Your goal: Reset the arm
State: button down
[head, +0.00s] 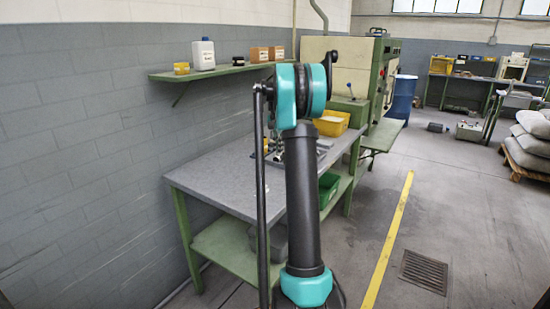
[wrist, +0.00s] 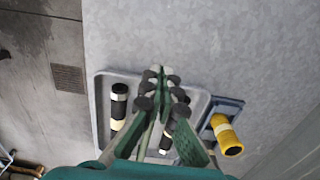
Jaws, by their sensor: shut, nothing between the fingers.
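My gripper (wrist: 157,75) is shut and empty in the wrist view, its green fingers with dark round pads together. It is over a grey tray (wrist: 103,85) on the grey worktop (wrist: 240,45); I cannot tell its height. Dark cylinders with pale bands lie in the tray, one at the left (wrist: 118,105) and one partly hidden behind the fingers (wrist: 166,140). In the head view, my raised arm (head: 302,200) stands in front of the workbench (head: 225,180).
A yellow bin (head: 332,122) stands at the bench's far end. A wall shelf (head: 220,70) carries a white bottle (head: 203,54) and boxes. Floor right of the bench is open.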

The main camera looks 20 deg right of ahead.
jog(key=shift+r, duration=0.2)
jog(key=s+a+f+n, duration=0.1)
jog(key=s+a+n, duration=0.1)
jog(key=s+a, duration=0.2)
jog(key=s+a+f+n+t, duration=0.1)
jog(key=s+a+f+n, duration=0.1)
jog(key=s+a, duration=0.3)
jog(key=s+a+f+n+t, duration=0.1)
jog(key=s+a, duration=0.3)
jog(key=s, duration=0.5)
jog(key=shift+s+a+f+n, duration=0.35)
jog(key=shift+n, duration=0.05)
jog(key=s+a+f+n, duration=0.1)
jog(key=s+a+f, duration=0.1)
jog(key=s, duration=0.5)
jog(key=s+a+f+n+t, duration=0.1)
jog(key=s+a+f+n, duration=0.1)
jog(key=s+f, duration=0.3)
jog(key=s+a+f+n+t, duration=0.1)
jog(key=s+a+f+n, duration=0.1)
jog(key=s, duration=0.7)
jog(key=shift+a+f, duration=0.4)
jog(key=shift+f, duration=0.45)
